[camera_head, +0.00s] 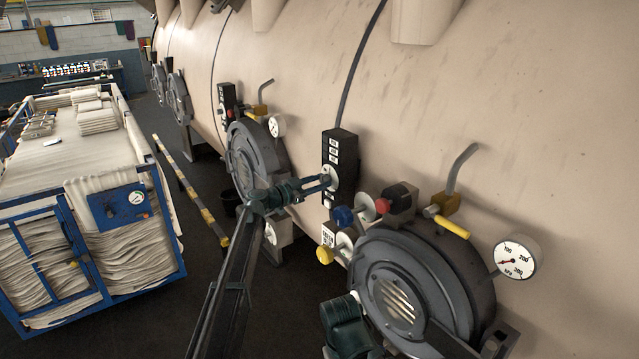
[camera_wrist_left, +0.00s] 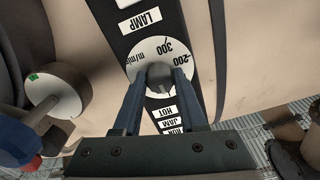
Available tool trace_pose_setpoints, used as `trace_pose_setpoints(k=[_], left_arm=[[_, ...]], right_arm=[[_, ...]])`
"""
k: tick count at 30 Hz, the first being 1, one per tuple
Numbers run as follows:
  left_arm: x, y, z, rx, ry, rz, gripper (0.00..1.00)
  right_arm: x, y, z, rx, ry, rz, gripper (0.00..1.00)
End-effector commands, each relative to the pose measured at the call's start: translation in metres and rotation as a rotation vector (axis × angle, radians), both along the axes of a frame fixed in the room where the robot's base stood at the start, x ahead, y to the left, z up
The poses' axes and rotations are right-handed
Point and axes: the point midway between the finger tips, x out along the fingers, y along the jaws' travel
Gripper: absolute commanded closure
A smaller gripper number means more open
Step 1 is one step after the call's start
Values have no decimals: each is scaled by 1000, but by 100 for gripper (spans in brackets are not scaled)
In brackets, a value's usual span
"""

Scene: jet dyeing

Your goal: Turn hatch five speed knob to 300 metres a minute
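The speed knob (camera_wrist_left: 159,76) is a small grey grip at the middle of a white dial (camera_wrist_left: 150,52) marked m/min, with 300 and 200 showing upside down in the left wrist view. Its pointer cannot be made out. The dial sits on a black control box (camera_head: 338,150) on the machine wall. My left gripper (camera_head: 325,181) has reached this box. In the left wrist view its two blue fingers (camera_wrist_left: 161,78) stand on both sides of the knob and appear to touch it. The fingers hide part of the dial.
Below and right of the box are a blue knob (camera_head: 343,216), a red button (camera_head: 384,205), a yellow handle (camera_head: 452,226), a round hatch (camera_head: 450,270) and a pressure gauge (camera_head: 515,258). A blue cart (camera_head: 177,275) with white cloth stands at left, past a dark aisle.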

Motion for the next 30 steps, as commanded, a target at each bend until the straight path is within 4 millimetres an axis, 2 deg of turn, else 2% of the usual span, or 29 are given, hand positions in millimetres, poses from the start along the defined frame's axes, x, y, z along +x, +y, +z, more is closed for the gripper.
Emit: trace_pose_setpoints(k=[1,3,4,17,30], left_arm=[[0,0,0,0,0,0,85],[0,0,0,0,0,-1,97],[0,0,0,0,0,-1,100],[0,0,0,-46,63,-1,100],[-1,0,0,-268,370,-1,100]], right_arm=[[0,0,0,0,0,0,50],[0,0,0,0,0,0,50],[0,0,0,0,0,0,50],[0,0,0,0,0,0,50],[0,0,0,0,0,0,50]])
